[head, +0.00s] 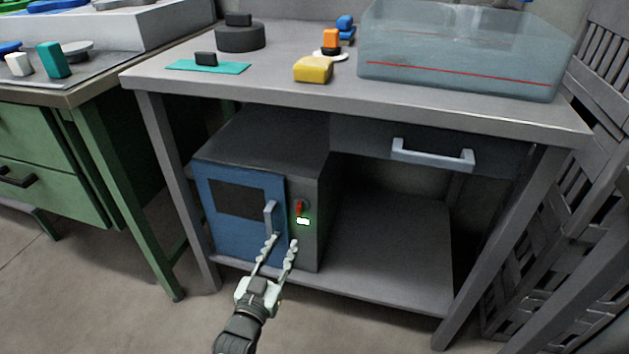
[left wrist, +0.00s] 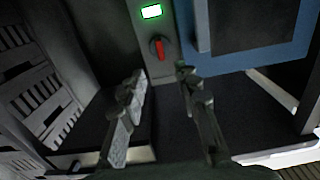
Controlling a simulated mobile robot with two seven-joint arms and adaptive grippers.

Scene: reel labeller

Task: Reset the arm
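My left gripper (head: 279,243) is open and empty in front of a dark box-shaped machine (head: 262,142) on the table's lower shelf. In the left wrist view its two fingers (left wrist: 161,84) stand apart with nothing between them. The machine has a blue door (head: 237,228) with a dark window and a grey handle (head: 270,217); the door looks shut. A red switch (head: 300,208) and a lit white-green indicator (head: 303,221) sit right of the door. The red switch (left wrist: 158,47) also shows beyond the fingertips in the left wrist view. My right gripper is not in view.
The grey table (head: 300,100) carries a clear bin (head: 460,55), a yellow block (head: 313,69), a teal mat (head: 208,67) and a dark round piece (head: 240,38). A drawer handle (head: 432,155) juts out under the tabletop. A green cabinet (head: 45,150) stands left; slatted crates (head: 560,220) stand right.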

